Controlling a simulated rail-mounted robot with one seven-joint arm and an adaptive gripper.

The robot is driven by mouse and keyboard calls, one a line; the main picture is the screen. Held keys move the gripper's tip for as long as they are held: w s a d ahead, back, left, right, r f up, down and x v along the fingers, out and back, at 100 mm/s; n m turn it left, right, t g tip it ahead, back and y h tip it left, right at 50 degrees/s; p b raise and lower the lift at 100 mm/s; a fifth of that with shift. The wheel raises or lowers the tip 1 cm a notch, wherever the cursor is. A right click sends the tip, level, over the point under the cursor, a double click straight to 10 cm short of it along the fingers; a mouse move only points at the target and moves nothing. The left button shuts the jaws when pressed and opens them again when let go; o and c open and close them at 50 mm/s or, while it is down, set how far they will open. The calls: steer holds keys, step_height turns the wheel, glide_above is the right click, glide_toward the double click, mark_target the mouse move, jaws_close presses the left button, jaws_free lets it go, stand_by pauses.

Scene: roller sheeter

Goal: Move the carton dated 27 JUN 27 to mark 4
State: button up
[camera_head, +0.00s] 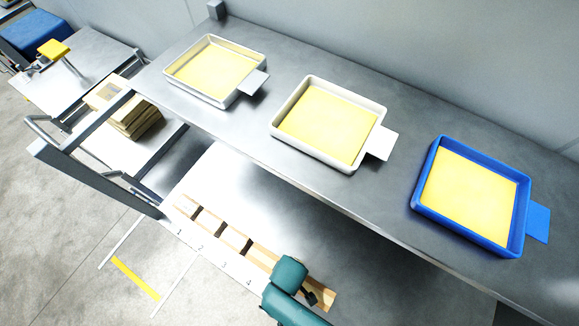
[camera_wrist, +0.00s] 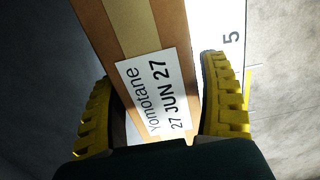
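The carton labelled "Yomotane 27 JUN 27" (camera_wrist: 118,30) fills the middle of the wrist view. It is brown, with a white label. My gripper (camera_wrist: 158,85) has its yellow fingers wide apart, one on each side of this carton. A narrow bright strip shows between the carton and the right fingertip; contact on the left side is unclear. A printed "5" shows just right of the carton. In the head view my gripper (camera_head: 312,297) is at the right end of a row of light brown cartons (camera_head: 233,240), largely hidden by my teal arm. Mark 4 (camera_head: 249,283) is on the white strip left of it.
Marks 1, 2 and 3 run up-left along the strip. A steel bench (camera_head: 400,205) above holds two pale trays (camera_head: 375,143) and a blue tray (camera_head: 516,225) with yellow contents. More cartons (camera_head: 140,125) are stacked at left.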

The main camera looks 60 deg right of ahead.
steer(key=shift+o, duration=0.8)
step_height(320, 180, up, 12)
steer(key=shift+r+p, duration=0.15)
steer(key=shift+p, duration=0.4)
steer(key=w+r+t, duration=1.1)
steer(key=w+r, duration=1)
steer(key=r, duration=0.2)
step_height(320, 180, up, 33)
steer(key=s+t, duration=0.1)
steer(key=t, duration=1)
steer(key=shift+s+a, duration=0.15)
steer(key=shift+s, duration=0.2)
steer(key=shift+r, duration=0.1)
